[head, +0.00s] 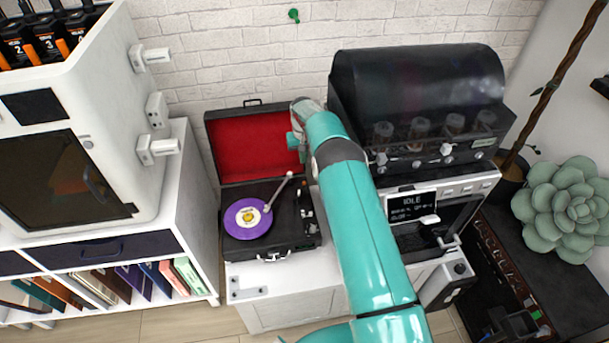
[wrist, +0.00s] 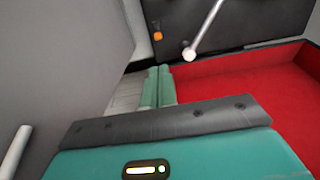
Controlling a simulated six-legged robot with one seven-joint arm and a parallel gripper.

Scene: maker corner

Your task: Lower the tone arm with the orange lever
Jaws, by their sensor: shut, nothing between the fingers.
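The record player (head: 262,250) is an open black case with a red-lined lid (head: 252,145) and a purple record (head: 240,226). Its pale tone arm (head: 279,191) reaches over the record; whether the stylus touches cannot be told. In the wrist view the tone arm (wrist: 205,28) ends in a round white knob. The small orange lever (wrist: 157,36) stands on the black deck beside it; I cannot make it out in the head view. My gripper (wrist: 158,70) is shut and empty, its green fingers together, pointing towards the lever, apparently short of it.
A black-hooded machine (head: 420,90) with a display reading IDLE (head: 411,206) stands close on the right of the player. A white cabinet-like machine (head: 90,120) stands at the left. The open lid rises behind the deck, near my gripper.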

